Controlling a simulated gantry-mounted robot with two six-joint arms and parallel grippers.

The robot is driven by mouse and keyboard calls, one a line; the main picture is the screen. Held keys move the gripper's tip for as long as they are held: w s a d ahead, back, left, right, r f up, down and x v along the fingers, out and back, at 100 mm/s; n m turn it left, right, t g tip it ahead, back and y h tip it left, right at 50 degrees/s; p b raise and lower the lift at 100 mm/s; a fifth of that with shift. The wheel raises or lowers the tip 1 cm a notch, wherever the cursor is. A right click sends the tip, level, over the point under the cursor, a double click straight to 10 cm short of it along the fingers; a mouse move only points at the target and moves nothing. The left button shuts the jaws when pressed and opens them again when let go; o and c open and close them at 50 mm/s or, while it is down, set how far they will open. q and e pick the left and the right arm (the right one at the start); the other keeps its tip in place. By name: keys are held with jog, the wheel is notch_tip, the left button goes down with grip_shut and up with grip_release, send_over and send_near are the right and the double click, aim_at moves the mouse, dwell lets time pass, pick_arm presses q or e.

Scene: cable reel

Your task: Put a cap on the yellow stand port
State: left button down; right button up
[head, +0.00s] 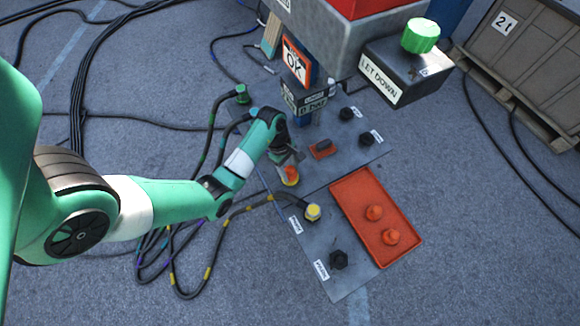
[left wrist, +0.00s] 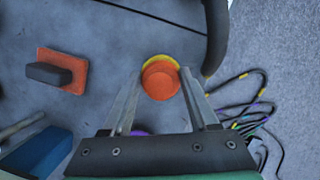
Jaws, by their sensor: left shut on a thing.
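My left gripper (head: 288,164) is shut on an orange cap (head: 291,174). In the left wrist view the cap (left wrist: 161,82) sits between the two fingers (left wrist: 160,104). A yellow rim, the yellow stand port (left wrist: 160,58), shows around the cap's far edge; in the head view yellow shows just under the cap. The cap is over or on the port; I cannot tell whether it is fully seated. Two more orange caps (head: 374,212) (head: 391,236) stand in the red tray (head: 350,192). My right gripper is not in view.
A yellow cable plug (head: 313,212) is on the grey plate, its cable running left. Black knobs (head: 338,260) (head: 346,114) and a red-based block (head: 322,149) stand on the plate. A "LET DOWN" box (head: 400,75) with a green knob hangs above right. Loose cables lie left.

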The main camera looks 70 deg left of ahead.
pick_arm(q)
jog(key=shift+f+b, duration=0.3)
jog(key=shift+f, duration=0.05)
jog(key=shift+c, duration=0.4)
grip_release()
jog(key=p+v, duration=0.7)
jog(key=v, duration=0.4)
jog(key=shift+r+p, duration=0.35)
jog(key=shift+r, duration=0.05)
